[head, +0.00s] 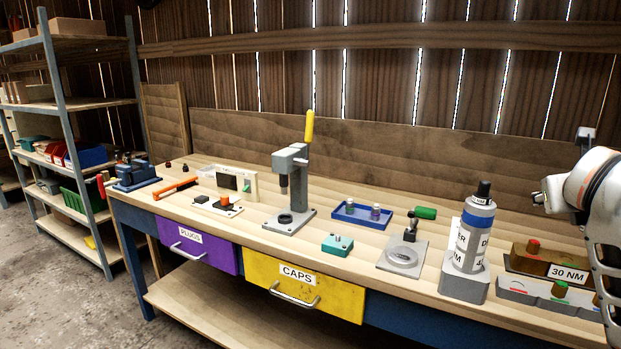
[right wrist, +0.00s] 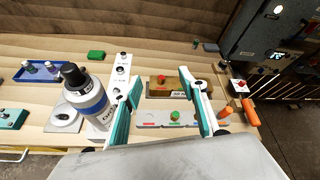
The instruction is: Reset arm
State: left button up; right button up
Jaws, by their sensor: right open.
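My right arm (head: 592,190) is raised at the right edge of the head view, over the right end of the workbench (head: 420,285). My right gripper (right wrist: 161,82) is open with nothing between its teal-padded fingers. Past the fingers, in the right wrist view, are a brown block with a red knob (right wrist: 161,79) and a grey panel with a green knob (right wrist: 174,115). The brown block, labelled 30 NM (head: 569,272), and the grey panel (head: 540,293) also show in the head view. My left gripper is out of view.
A labelled bottle (head: 474,235) stands in a grey holder left of the blocks. A press with a yellow lever (head: 309,126), a blue tray (head: 345,214) and purple (head: 197,246) and yellow (head: 340,297) drawers lie further left. A dark machine (right wrist: 270,35) stands at the wrist view's upper right.

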jog(key=s+d+f+g+h, duration=0.2)
jog(key=s+d+h, duration=0.2)
jog(key=d+h, duration=0.3)
jog(key=s+a+f+n+t+y, duration=0.1)
jog(key=a+f+n+t+y, duration=0.15)
jog(key=a+n+t, duration=0.7)
jog(key=a+f+n+t+y, duration=0.1)
jog(key=a+f+n+t, duration=0.4)
jog(key=a+n, duration=0.6)
jog(key=a+f+n+y, duration=1)
jog(key=f+n+y, duration=0.2)
jog(key=n, duration=0.2)
jog(key=s+a+f+n+g+y, duration=0.2)
jog(key=s+a+f+n+g, duration=0.15)
jog(key=f, duration=0.65)
jog(key=s+a+f+n+g+y, duration=0.25)
jog(key=s+a+f, duration=0.2)
jog(key=f, duration=0.55)
jog(key=s+a+f+n+g+h, duration=0.1)
jog(key=s+f+n+g+h, duration=0.1)
jog(key=s+f+g, duration=0.4)
jog(key=s+f+n, duration=0.1)
jog(key=s+f, duration=0.4)
jog(key=f, duration=0.3)
jog(key=shift+s+a, duration=0.15)
jog(key=shift+s, duration=0.05)
jog(key=shift+n+g, duration=0.25)
